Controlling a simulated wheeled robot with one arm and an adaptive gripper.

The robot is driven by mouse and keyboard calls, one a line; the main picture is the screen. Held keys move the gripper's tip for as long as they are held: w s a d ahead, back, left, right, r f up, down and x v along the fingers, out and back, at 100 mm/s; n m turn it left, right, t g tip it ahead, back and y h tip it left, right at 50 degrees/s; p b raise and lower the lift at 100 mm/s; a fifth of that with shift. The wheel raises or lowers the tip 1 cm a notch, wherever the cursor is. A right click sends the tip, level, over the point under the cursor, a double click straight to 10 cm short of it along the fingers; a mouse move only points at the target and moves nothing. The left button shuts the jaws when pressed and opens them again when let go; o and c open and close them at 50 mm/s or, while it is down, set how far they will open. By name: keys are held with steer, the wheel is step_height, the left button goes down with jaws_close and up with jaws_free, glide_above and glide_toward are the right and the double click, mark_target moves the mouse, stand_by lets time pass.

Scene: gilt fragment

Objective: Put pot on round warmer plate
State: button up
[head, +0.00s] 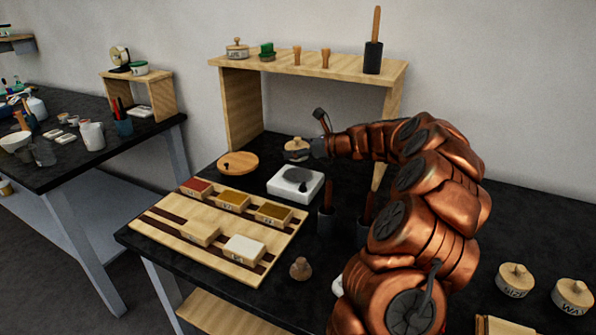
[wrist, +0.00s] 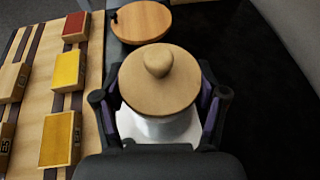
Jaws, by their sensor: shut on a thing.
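The pot (head: 296,149) is a small pale jar with a wooden, knobbed lid. My gripper (head: 314,149) is shut on it from the right, and the pot is upright. In the wrist view the lid of the pot (wrist: 158,78) sits between the fingers of my gripper (wrist: 160,95). The warmer is a white square block (head: 283,189) with a dark round plate (head: 298,175) on top, and the plate looks bare in the head view. The pot appears above or slightly behind it, apart from the plate. In the wrist view the pot hides most of the white block.
A round wooden board (head: 238,163) lies left of the warmer. A striped wooden board (head: 165,229) with several coloured blocks is in front. Dark tool holders (head: 326,222) stand at the warmer's front right. A wooden shelf (head: 330,74) rises behind. A wooden knob (head: 300,269) stands near the front.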

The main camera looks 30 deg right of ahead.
mark_target(298, 175)
steer(key=shift+f, duration=3.15)
steer(key=o, duration=1.8)
steer(key=v, duration=1.2)
steer(key=shift+b, duration=0.35)
